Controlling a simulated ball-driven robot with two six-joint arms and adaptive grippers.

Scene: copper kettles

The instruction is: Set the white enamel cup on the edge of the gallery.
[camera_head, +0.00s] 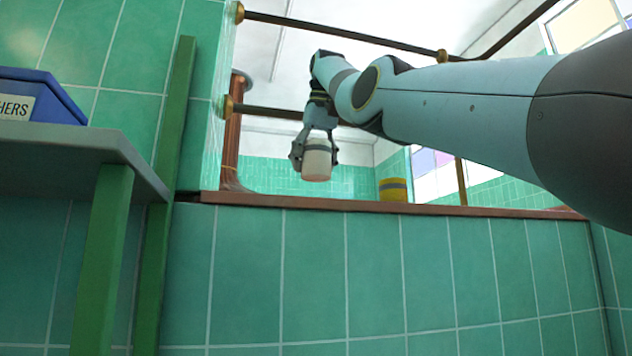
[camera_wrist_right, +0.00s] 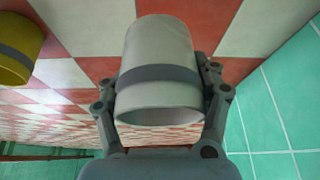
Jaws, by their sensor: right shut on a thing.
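The white enamel cup (camera_head: 317,165) is held by my right gripper (camera_head: 315,150), which points down with a finger on each side of it. In the head view the cup shows just above the gallery's brown edge (camera_head: 400,209); a gap shows below it. In the right wrist view the cup (camera_wrist_right: 160,45) has a grey band and sits between the fingers of my right gripper (camera_wrist_right: 160,88). Whether it is over the floor or over the edge strip I cannot tell. My left gripper is out of view.
A yellow cup-like thing with a grey band (camera_head: 393,190) stands on the gallery, right of the white cup. Brown rails (camera_head: 340,32) run above. A red-and-white checkered floor (camera_wrist_right: 70,75) shows in the wrist view. A blue bin (camera_head: 45,95) stands on a shelf at left.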

